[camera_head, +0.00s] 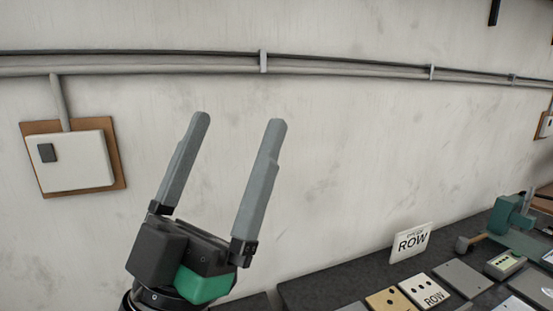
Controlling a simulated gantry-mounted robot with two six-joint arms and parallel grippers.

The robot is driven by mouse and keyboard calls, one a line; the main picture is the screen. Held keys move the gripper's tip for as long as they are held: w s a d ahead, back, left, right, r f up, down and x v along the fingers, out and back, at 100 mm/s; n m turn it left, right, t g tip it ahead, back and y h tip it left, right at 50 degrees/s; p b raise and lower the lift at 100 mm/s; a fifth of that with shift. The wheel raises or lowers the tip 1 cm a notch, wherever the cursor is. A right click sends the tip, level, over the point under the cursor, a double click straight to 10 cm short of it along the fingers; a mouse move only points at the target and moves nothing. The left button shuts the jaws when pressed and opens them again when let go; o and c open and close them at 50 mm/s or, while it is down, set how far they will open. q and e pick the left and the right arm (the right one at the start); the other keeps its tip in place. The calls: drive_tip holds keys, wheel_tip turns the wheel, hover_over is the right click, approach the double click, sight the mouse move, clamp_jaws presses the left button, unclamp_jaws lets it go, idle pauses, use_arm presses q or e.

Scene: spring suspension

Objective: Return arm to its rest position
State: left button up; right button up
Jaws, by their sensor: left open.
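My left gripper (238,120) is large in the middle of the head view, with its two grey fingers pointing up and spread apart. Nothing is between the fingers. It is in front of the pale wall, apart from the things on the bench. Its dark body with a green part sits at the lower left of centre. My right gripper does not show.
A dark bench (335,279) at the lower right carries a white ROW sign (411,242), several flat plates and a teal tool (505,215). A white switch box (74,162) and grey pipes (180,66) are on the wall.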

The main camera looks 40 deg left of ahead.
use_arm(q)
drive_tip(key=d+m+h, duration=0.1)
drive_tip(key=h, duration=0.1)
drive_tip(key=w+d+m+h, duration=0.1)
drive_tip(key=d+h, duration=0.1)
drive_tip(key=h, duration=0.1)
drive_tip(key=d+g+h, duration=0.1)
drive_tip(key=h, duration=0.1)
drive_tip(key=shift+w+d+f+m+h, duration=0.3)
drive_tip(key=shift+d+f+m, duration=0.1)
wheel_tip(320, 180, up, 22)
drive_tip(key=p, duration=2.2)
drive_tip(key=shift+r, duration=0.15)
